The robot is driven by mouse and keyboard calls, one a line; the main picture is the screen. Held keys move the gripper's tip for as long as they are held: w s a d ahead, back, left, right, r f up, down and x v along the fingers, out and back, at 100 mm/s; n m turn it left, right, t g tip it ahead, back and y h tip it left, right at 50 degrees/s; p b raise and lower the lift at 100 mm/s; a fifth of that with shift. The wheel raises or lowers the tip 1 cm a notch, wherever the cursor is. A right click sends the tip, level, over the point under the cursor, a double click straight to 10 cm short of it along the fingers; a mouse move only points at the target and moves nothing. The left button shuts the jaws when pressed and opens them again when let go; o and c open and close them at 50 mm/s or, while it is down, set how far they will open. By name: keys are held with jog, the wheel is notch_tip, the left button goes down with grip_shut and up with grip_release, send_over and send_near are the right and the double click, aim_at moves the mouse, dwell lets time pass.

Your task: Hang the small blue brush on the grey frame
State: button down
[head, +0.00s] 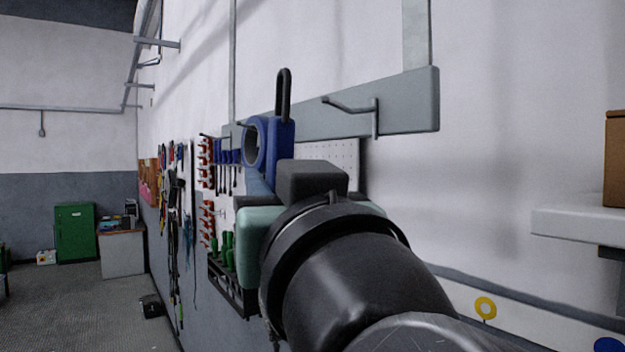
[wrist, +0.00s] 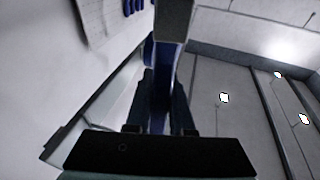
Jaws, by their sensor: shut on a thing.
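My gripper (head: 262,186) is shut on the small blue brush (head: 280,140), which is held up in front of the wall. A black loop stands upward from the top of the brush, and a round blue ring shows on its left side. The grey frame (head: 412,104) is a wide flat bar on the wall behind, with a bent metal hook (head: 352,107) to the right of the loop. The loop appears apart from that hook. In the wrist view the brush (wrist: 165,75) is between the two dark fingers (wrist: 163,100); its lower end is hidden.
Tools hang on the wall to the left (head: 175,190), and a rack with green handles (head: 229,262) is below the brush. A white shelf (head: 580,226) with a brown box (head: 615,158) juts out at right. A green cabinet (head: 75,232) stands far left.

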jog(key=w+d+f, duration=0.1)
jog(key=w+d, duration=0.3)
jog(key=d, duration=0.1)
jog(key=shift+f, duration=0.25)
dwell(0.5)
jog(key=shift+d+b, duration=0.1)
jog(key=shift+b, duration=0.2)
dwell(0.4)
jog(key=c, duration=0.7)
grip_release()
jog(key=shift+s, duration=0.1)
